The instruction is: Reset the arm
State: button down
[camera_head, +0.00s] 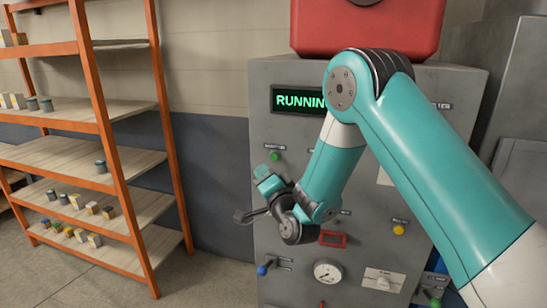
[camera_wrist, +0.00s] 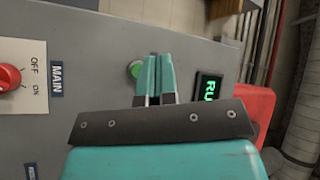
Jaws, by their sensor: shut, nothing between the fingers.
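My gripper (camera_head: 263,178) is in front of the left part of a grey control cabinet (camera_head: 290,215). Its two teal fingers are shut together with nothing between them, as the wrist view (camera_wrist: 159,60) also shows. The fingertips are close to a lit green button (camera_head: 275,156), which shows beside them in the wrist view (camera_wrist: 135,69). I cannot tell whether they touch it. My arm is bent and covers part of the cabinet front. A display (camera_head: 298,100) glows green with "RUNNING", its end hidden by my arm.
A red box (camera_head: 310,28) tops the cabinet. The wrist view shows a red MAIN knob (camera_wrist: 8,77). An orange-framed shelf (camera_head: 110,150) with small items stands left; some floor before it is clear.

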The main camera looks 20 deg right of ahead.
dwell(0.3)
jog(key=s+a+n+g+y+b, duration=0.4)
jog(key=s+a+n+g+y, duration=0.1)
jog(key=s+a+n+g, duration=0.45)
jog(key=s+d+n+g+h+b, duration=0.1)
jog(key=s+d+n+g, duration=0.1)
jog(key=s, duration=0.7)
jog(key=s+d+f+n+g+h+b, duration=0.1)
jog(key=s+d+n+g, duration=0.1)
jog(key=s+g, duration=0.3)
jog(key=s+d+n+g+h+b, duration=0.1)
jog(key=s+d+n+g+b, duration=0.1)
jog(key=s, duration=1.2)
jog(key=shift+f+n+g+h, duration=0.3)
jog(key=shift+n+g, duration=0.55)
jog(key=shift+g, duration=0.1)
jog(key=shift+w+d, duration=0.1)
